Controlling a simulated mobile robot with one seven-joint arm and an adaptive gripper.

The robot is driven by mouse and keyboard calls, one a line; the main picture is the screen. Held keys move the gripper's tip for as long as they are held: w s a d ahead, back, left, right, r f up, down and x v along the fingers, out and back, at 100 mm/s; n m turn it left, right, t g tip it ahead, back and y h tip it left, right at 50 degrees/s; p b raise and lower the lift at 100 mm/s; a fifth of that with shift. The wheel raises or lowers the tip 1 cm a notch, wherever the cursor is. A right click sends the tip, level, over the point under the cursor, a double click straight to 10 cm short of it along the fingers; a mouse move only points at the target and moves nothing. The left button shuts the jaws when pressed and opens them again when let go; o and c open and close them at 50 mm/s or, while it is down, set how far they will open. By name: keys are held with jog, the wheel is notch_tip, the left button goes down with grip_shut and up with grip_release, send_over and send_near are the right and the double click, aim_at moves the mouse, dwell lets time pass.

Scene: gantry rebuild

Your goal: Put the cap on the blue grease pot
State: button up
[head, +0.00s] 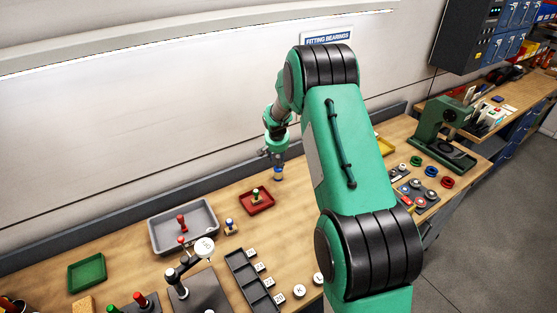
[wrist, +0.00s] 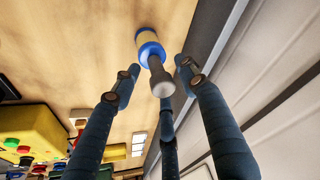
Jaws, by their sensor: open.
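My gripper (head: 277,158) is low over the far part of the bench, near the back wall. In the wrist view its fingers (wrist: 159,82) are spread and hold nothing. A small cream cylinder with a blue rim (wrist: 150,48) and a grey round-ended stem (wrist: 161,83) stands just beyond and partly between the fingertips. The same piece shows below my gripper in the head view (head: 278,176). I cannot tell whether it is the pot or its cap. A blue disc or ring (head: 431,171) lies at the right, beside a green one and a red one.
A red tray (head: 268,207) holds a green-topped piece, with a blue-topped piece (head: 231,227) beside it. A grey tray (head: 208,239) holds a red-knobbed piece. A green tray (head: 86,273), a gauge stand (head: 183,275) and a green press (head: 436,131) stand around. The back ledge is close to my gripper.

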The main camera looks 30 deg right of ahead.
jog(key=v, duration=1.1)
jog(key=shift+r, duration=0.4)
jog(key=shift+a, duration=0.1)
jog(key=s+a+r+n+t, duration=0.1)
jog(key=s+a+r+n, duration=0.2)
jog(key=s+a+r, duration=1.7)
jog(key=s+a+r+n, duration=0.1)
jog(key=s+a, duration=0.2)
jog(key=s, duration=0.6)
jog(key=s+a+r+n+t+y, duration=0.1)
jog(key=s+a+n, duration=0.1)
jog(key=s, duration=0.6)
jog(key=s+a+r+n+y, duration=0.1)
jog(key=s+a, duration=0.3)
jog(key=s, duration=0.5)
jog(key=shift+s+a+n, duration=0.3)
